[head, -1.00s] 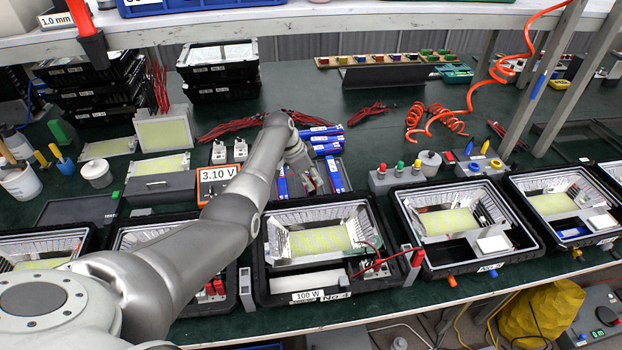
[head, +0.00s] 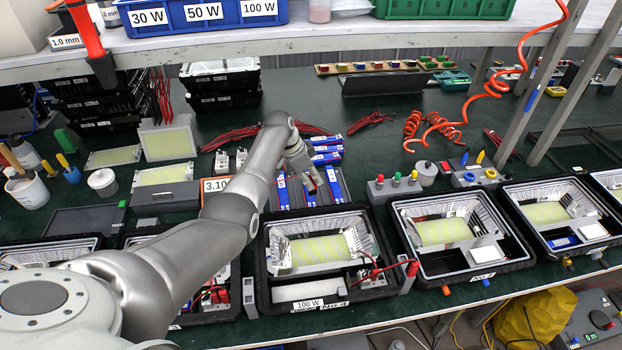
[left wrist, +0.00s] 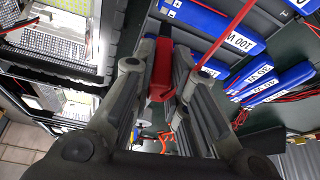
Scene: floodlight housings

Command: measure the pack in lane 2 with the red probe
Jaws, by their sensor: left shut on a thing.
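My left gripper (head: 308,178) is over the lane tray with blue packs, its fingers pointing down. In the left wrist view the left gripper (left wrist: 165,85) is shut on the red probe (left wrist: 160,68). Blue packs lie side by side in the tray, a left one (head: 282,190), a middle one (head: 309,192) and a right one (head: 335,186). The gripper is nearest the middle and right packs; whether the probe touches one cannot be told. The orange meter (head: 213,186) reads 3.10, its right side hidden by my arm. My right gripper is not in view.
Floodlight housings in black trays line the bench front, one marked 100 W (head: 320,248). A button box (head: 394,186) stands right of the packs. More blue packs (head: 326,143) lie behind. A shelf (head: 350,35) crosses above the back. Orange coiled cable (head: 430,128) lies at right.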

